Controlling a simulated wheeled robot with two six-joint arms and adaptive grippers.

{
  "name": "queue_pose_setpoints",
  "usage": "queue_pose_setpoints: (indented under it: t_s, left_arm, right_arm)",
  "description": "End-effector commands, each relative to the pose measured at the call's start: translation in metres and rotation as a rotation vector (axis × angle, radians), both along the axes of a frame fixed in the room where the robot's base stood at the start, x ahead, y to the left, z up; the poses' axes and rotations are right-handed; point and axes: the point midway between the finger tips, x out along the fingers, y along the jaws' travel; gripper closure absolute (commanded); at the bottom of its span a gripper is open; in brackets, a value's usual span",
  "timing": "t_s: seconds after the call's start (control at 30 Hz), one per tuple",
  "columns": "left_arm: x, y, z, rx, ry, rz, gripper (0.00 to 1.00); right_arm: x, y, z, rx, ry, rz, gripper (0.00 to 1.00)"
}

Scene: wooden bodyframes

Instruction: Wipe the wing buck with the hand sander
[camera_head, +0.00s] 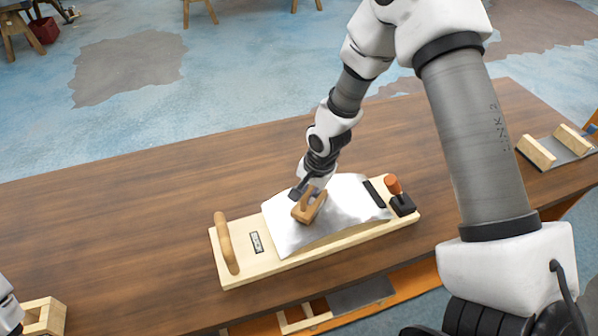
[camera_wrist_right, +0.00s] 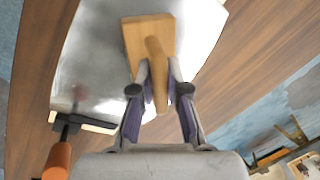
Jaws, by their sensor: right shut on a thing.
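The wing buck is a pale wooden board (camera_head: 240,268) with a curved, shiny metal sheet (camera_head: 290,236) on top, lying on the table. It has a wooden bar handle (camera_head: 226,243) at its left end and an orange-handled clamp (camera_head: 393,186) at its right end. The hand sander (camera_head: 310,207), a wooden block with a handle, is on the left part of the metal sheet. My right gripper (camera_head: 306,187) is shut on the sander's handle, and the wrist view shows the fingers (camera_wrist_right: 159,90) on both sides of it. My left gripper is not clearly visible; part of my left arm shows at the lower left corner.
The brown wooden table (camera_head: 130,220) is clear to the left of and behind the board. A wooden block frame (camera_head: 44,316) is at the lower left. Another small board with wooden blocks (camera_head: 560,146) sits at the right edge. A red bucket (camera_head: 44,30) stands on the floor.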

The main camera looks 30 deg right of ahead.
Motion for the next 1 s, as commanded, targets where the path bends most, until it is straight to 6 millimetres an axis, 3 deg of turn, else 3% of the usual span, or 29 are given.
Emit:
queue_pose_setpoints:
  t_s: [0.07,0.17,0.7,1.0]
  left_arm:
    - [0.0,0.0,0.011,0.0,0.0,0.0,0.43]
    - [0.0,0.0,0.02,0.0,0.0,0.0,0.43]
    - [0.0,0.0,0.062,0.0,0.0,0.0,0.43]
    - [0.0,0.0,0.066,0.0,0.0,0.0,0.43]
  right_arm:
    - [0.0,0.0,0.008,-0.001,0.001,0.001,1.0]
    - [0.001,0.0,0.035,0.002,-0.004,0.001,1.0]
    - [0.005,0.0,0.08,0.001,0.001,0.007,1.0]
    - [0.005,0.0,0.085,0.002,0.0,0.009,1.0]
